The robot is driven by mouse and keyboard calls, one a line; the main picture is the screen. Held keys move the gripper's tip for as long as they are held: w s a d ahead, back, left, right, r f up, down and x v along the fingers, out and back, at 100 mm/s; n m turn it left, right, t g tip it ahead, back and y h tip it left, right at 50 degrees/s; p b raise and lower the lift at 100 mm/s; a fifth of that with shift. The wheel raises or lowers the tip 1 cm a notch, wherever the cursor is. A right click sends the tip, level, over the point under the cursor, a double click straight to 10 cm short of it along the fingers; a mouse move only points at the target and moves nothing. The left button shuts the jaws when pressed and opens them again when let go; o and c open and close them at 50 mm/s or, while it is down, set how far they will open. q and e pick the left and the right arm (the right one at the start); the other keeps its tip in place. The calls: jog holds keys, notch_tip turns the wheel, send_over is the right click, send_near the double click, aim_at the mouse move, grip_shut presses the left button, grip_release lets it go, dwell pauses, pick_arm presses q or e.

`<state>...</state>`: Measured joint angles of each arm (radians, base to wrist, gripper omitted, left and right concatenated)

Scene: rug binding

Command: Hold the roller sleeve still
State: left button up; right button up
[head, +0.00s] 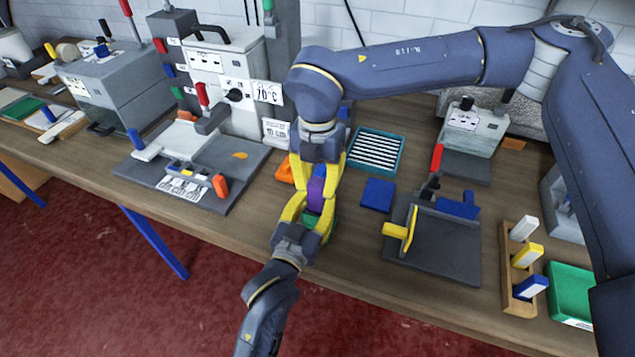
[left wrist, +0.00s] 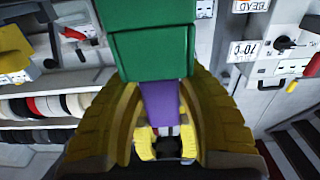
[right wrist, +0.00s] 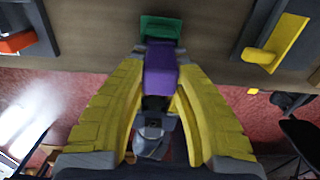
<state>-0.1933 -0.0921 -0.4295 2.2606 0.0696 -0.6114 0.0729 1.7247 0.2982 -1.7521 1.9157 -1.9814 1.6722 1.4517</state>
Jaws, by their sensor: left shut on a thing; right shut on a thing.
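A purple block (head: 315,192) with a green part (head: 308,221) at its lower end is held between my two grippers above the workbench. No label tells which part is the roller sleeve. My right gripper (head: 328,172) comes from above, its yellow fingers shut on the purple block, which also shows in the right wrist view (right wrist: 160,68). My left gripper (head: 304,205) comes from the front edge, its fingers shut on the same piece. In the left wrist view the green part (left wrist: 153,50) stands at its fingertips, with purple (left wrist: 160,105) between the fingers. The fingers hide much of the piece.
A grey plate with a yellow handle (head: 396,231) lies to the right, with a blue square (head: 377,194) and a slatted teal tray (head: 376,150) behind. A grey machine (head: 225,80) stands at left. An orange piece (head: 284,172) lies close beside the grippers.

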jog(key=shift+r, duration=0.9)
grip_shut()
dwell(0.4)
jog(key=shift+o, duration=2.3)
grip_release()
